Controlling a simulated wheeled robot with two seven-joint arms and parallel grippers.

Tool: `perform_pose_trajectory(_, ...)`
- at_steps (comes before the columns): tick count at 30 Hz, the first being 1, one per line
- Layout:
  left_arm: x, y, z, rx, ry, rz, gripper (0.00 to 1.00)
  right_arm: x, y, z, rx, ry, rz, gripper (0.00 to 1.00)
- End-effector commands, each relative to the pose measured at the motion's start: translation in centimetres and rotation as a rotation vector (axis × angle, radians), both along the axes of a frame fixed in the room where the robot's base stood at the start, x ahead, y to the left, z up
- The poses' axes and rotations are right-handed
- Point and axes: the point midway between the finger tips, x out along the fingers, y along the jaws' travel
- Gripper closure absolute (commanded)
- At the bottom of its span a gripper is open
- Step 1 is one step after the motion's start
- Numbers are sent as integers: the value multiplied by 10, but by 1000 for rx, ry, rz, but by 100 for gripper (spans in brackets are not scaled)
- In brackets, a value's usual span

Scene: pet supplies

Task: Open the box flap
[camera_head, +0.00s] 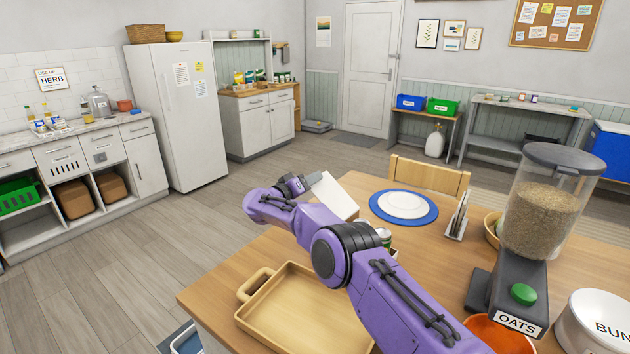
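My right gripper (312,180) is small and dark at the end of the arm, which reaches from the lower right across the table. Its tip is close to the white piece's upper left edge; I cannot tell whether they touch. The finger opening is too small to make out. My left gripper is out of view.
The wooden table (230,268) holds a wooden tray (262,325) under my arm, a blue-rimmed plate (404,206), a napkin holder (457,218), an oats dispenser (540,215) and a white bowl (597,322). A chair (428,176) stands behind. The floor left is clear.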

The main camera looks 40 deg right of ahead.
Motion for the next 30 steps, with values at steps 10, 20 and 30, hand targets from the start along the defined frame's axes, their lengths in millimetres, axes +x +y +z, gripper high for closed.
perform_pose_trajectory(10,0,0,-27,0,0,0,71,-19,72,-4,0,-1,-3,71)
perform_pose_trajectory(20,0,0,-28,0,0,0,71,-23,86,-1,1,0,-6,71)
perform_pose_trajectory(30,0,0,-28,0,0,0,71,-23,86,-1,1,0,-6,71)
